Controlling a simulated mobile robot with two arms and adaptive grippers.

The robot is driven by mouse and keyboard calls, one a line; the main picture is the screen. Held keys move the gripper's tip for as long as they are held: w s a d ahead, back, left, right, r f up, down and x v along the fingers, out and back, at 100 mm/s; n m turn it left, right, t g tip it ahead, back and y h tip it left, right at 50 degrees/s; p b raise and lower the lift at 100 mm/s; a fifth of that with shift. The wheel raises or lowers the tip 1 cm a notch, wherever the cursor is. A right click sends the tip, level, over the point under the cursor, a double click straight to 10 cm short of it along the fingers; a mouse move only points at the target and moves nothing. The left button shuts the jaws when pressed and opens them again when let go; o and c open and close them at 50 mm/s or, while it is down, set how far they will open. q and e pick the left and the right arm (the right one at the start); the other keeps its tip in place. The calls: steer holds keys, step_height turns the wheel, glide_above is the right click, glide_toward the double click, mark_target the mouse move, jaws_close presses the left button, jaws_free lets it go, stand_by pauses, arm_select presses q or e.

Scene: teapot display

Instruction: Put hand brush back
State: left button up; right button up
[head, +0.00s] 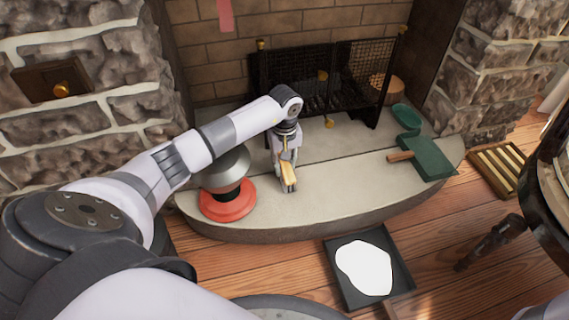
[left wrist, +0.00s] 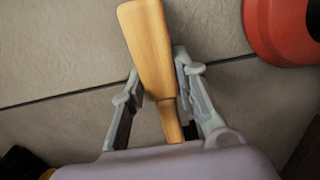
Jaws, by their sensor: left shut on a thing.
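My left gripper (head: 287,182) is over the stone hearth, in the middle of the head view. It is shut on a light wooden piece, which looks like the handle of the hand brush (head: 289,172). In the left wrist view the wooden handle (left wrist: 150,50) lies between the two fingers of the left gripper (left wrist: 155,88), its wide end pointing away and its narrow neck running back toward the palm. The bristles are hidden, and I cannot tell whether the brush touches the hearth. My right gripper is not in view.
A red-based pot (head: 228,203) stands just left of the gripper. A green pan-like item (head: 432,158) with a wooden handle and a green bowl (head: 406,117) lie to the right. A fire screen (head: 350,75) stands behind. A dark tray (head: 343,286) with white contents lies on the floor.

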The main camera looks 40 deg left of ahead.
arm_select(q)
steer(key=o, duration=1)
steer(key=shift+f, duration=0.15)
